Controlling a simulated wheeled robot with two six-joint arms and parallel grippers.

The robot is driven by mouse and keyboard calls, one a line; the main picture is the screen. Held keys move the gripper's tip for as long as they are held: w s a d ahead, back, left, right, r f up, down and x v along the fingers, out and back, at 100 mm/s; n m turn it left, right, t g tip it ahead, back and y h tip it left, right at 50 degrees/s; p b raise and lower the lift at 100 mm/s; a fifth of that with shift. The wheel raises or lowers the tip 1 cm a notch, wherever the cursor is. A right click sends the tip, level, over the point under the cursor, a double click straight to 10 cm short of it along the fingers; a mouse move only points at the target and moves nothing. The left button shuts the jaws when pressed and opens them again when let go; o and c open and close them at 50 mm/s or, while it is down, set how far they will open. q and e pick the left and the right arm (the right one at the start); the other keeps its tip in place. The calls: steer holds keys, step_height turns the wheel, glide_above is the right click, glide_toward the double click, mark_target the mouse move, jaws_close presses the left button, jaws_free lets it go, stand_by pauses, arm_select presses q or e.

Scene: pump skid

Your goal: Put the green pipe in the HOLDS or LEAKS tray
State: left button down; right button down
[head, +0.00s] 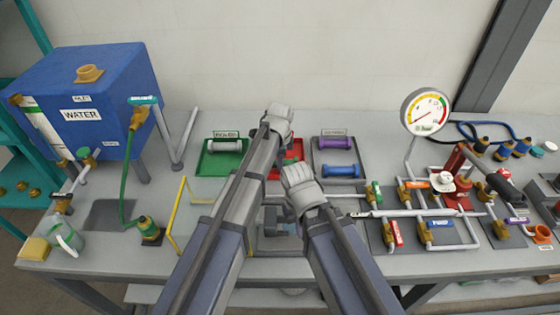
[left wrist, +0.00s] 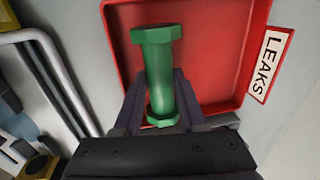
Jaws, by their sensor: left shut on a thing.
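The green pipe (left wrist: 158,75), with a hex flange at each end, is between the fingers of my left gripper (left wrist: 155,100), which is shut on it. In the left wrist view it overlaps the red tray (left wrist: 215,30) with the LEAKS label (left wrist: 270,64); its height above the tray is hard to judge. In the head view my left gripper (head: 277,120) is over the red tray (head: 293,151) and mostly hides it and the pipe. The green tray (head: 207,172) to its left holds a grey pipe (head: 223,146). My right gripper (head: 299,184) is in front; its fingers are hidden.
A grey tray (head: 318,158) at right holds a purple pipe (head: 336,142) and a blue pipe (head: 341,171). A pressure gauge (head: 426,111) and valve pipework stand further right. A blue water tank (head: 85,95) and yellow frame (head: 180,215) are at left.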

arm_select(q)
steer(key=shift+f, duration=0.1)
arm_select(e)
steer(key=shift+f, duration=0.1)
arm_select(q)
steer(key=shift+c, duration=2)
jaws_free()
steer(key=r+p, duration=0.2)
steer(key=s+r+p, duration=0.1)
steer(key=r+p, duration=0.4)
steer(key=shift+s+r+p, duration=0.15)
steer(key=shift+r+p, duration=0.25)
arm_select(e)
step_height(320, 180, up, 8)
steer(key=shift+f, duration=0.15)
